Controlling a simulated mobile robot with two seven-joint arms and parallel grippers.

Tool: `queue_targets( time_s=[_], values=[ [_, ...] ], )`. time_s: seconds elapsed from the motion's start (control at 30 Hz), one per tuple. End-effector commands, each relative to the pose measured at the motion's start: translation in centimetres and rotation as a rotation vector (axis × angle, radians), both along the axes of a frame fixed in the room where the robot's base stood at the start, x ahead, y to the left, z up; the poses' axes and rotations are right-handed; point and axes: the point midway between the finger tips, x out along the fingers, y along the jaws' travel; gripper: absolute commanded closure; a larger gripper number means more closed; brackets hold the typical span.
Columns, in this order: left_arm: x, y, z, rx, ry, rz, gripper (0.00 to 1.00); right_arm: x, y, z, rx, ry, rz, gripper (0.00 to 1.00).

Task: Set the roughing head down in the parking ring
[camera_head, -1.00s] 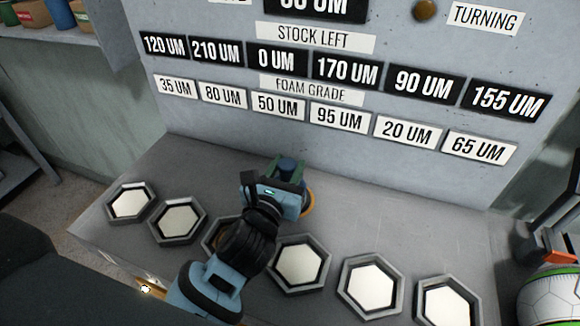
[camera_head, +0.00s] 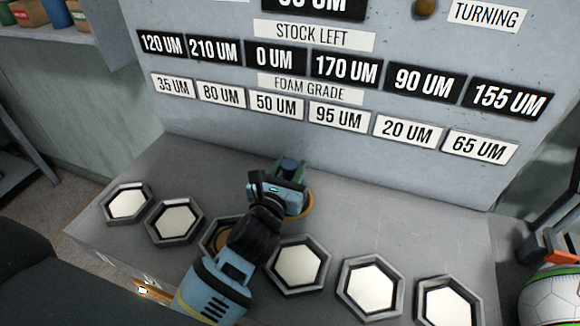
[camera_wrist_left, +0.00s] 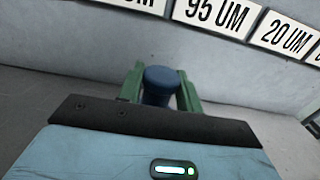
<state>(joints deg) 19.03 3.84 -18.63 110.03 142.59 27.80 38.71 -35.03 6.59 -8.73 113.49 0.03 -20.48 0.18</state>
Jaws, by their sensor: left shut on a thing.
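My left gripper (camera_head: 291,176) reaches over the bench, its green fingers shut on a dark blue, round-topped piece, which I take to be the roughing head (camera_head: 291,165). In the left wrist view the blue piece (camera_wrist_left: 161,84) stands upright between the green fingers (camera_wrist_left: 160,95). An orange ring (camera_head: 309,209), likely the parking ring, shows on the bench just beside and under the gripper. The gripper hides most of it, and the underside of the head is hidden, so I cannot tell whether they touch. My right gripper is not in view.
Several hexagonal trays line the bench front; one (camera_head: 297,287) stands right of my arm, and another (camera_head: 221,257), holding something orange-brown, is partly behind it. A wall panel with labels (camera_head: 276,105) rises behind. A white patterned ball (camera_head: 550,298) sits at the right edge.

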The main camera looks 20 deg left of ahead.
Motion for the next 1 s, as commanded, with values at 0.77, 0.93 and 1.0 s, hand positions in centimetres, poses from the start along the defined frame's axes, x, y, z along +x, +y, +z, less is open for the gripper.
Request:
queue_targets(
  time_s=[0.77,0.93,1.0],
  values=[
    [0.0,0.0,-0.1,-0.001,-0.002,0.0,0.43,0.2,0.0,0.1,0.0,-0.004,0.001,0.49],
    [-0.6,0.0,0.2,-0.001,-0.002,-0.001,0.43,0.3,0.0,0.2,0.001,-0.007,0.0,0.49],
    [-1.5,0.0,0.0,-0.001,0.0,-0.001,0.43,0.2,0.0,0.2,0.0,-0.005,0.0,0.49]
  ],
)
